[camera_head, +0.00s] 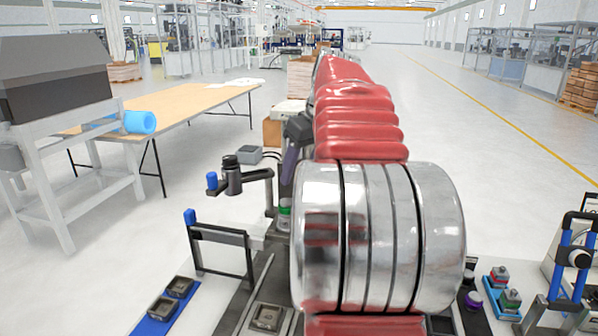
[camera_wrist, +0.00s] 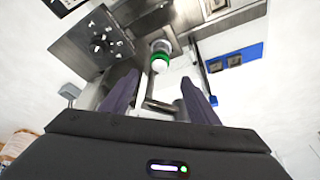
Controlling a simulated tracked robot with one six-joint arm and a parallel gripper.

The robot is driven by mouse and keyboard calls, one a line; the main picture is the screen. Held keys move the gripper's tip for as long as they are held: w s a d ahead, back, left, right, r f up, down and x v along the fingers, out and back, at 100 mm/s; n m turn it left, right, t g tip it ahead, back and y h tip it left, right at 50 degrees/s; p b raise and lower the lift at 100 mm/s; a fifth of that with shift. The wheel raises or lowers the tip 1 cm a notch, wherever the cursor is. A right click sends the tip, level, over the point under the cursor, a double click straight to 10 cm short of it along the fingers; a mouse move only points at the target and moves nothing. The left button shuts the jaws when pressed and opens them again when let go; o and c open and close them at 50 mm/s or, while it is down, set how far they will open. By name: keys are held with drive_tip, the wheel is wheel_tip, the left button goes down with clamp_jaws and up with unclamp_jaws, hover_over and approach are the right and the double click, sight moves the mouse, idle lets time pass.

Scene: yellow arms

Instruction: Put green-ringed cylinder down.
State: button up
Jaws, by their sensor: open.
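The green-ringed cylinder (camera_wrist: 160,58) shows in the wrist view, pale with a bright green ring, on the metal work station (camera_wrist: 80,62). In the head view the cylinder (camera_head: 284,211) is small and partly hidden, just below my gripper's dark purple finger. My gripper (camera_wrist: 159,88) is open, its two purple fingers spread apart. The cylinder lies beyond the fingertips, in line with the gap, and no finger is seen to touch it. In the head view my gripper (camera_head: 289,170) is largely hidden behind my red and chrome arm.
A dark bracket arm with a black knob (camera_head: 232,175) stands left of the cylinder. A blue strip with square metal parts (camera_head: 170,300) lies at the lower left. A blue-handled frame (camera_head: 220,240) stands between. A wooden table (camera_head: 190,100) is farther back.

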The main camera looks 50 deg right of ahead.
idle(0.3)
drive_tip(key=a+f, duration=0.2)
drive_tip(key=a, duration=1)
drive_tip(key=a+f, duration=0.2)
drive_tip(key=a, duration=1)
drive_tip(key=s+a+f, duration=0.5)
drive_tip(key=a+f, duration=0.1)
drive_tip(key=a, duration=0.2)
drive_tip(key=s+a+f+n+t, duration=0.1)
drive_tip(key=s+a+f, duration=0.5)
drive_tip(key=a, duration=0.1)
drive_tip(key=shift+s+a+n+y, duration=0.2)
drive_tip(key=shift+a+n+y, duration=0.1)
drive_tip(key=shift+a, duration=0.1)
drive_tip(key=shift+c, duration=0.5)
